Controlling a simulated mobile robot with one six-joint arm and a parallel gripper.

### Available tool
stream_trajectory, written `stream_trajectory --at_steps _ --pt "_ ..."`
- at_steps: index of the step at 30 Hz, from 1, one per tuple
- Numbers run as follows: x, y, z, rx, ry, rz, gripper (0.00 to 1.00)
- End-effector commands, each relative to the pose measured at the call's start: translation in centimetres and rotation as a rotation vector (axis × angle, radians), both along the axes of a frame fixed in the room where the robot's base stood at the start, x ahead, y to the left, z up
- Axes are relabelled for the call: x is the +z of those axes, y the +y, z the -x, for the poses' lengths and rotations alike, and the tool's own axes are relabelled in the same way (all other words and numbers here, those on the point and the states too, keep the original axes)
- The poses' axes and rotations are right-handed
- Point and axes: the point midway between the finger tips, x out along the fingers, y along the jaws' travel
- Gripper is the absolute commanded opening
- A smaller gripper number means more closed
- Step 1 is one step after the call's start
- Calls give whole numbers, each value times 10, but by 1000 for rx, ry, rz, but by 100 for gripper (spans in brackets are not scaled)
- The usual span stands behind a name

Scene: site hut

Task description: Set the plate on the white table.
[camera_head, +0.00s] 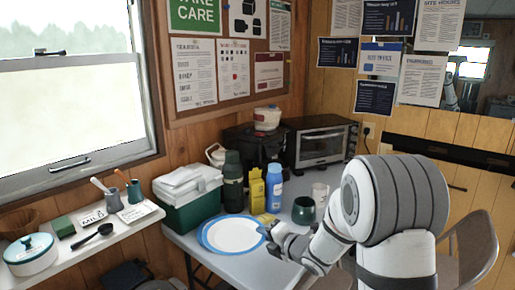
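The plate (236,235) is white with a blue rim. It shows flat and face up over the front left part of the white table (200,258). I cannot tell whether it rests on the tabletop or is slightly above it. My gripper (270,232) is at the plate's right rim, reaching in from the right. Its fingertips are small and dark here, and I cannot tell whether they are closed on the rim.
Behind the plate stand a green-and-white cooler (187,192), a dark green flask (233,182), a yellow bottle (257,190), a blue bottle (274,188) and a green mug (304,210). A toaster oven (320,143) is farther back. A cluttered shelf (95,250) is left; a chair (470,245) is right.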

Motion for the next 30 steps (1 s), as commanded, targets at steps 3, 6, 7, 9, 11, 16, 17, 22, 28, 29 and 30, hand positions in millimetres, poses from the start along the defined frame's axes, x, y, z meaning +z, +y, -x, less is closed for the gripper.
stream_trajectory --at_steps 3,6,7,9,11,16,17,22,28,29,30 --pt "-3 -1 -2 -42 7 -1 0" --pt "-7 -7 -5 -90 6 0 0" --pt "-9 -9 -6 -107 7 0 0" --pt "-12 -16 -8 -152 8 0 0" --pt "-17 -24 -9 -198 8 0 0" --pt "-35 -60 -8 -382 13 2 0" --pt "-40 -67 -7 -420 14 3 0" --pt "-60 -105 5 -596 10 4 0" --pt "-68 -125 19 -686 4 1 0" --pt "-67 -126 24 -692 5 1 0" --pt "-63 -127 31 -695 3 0 0"
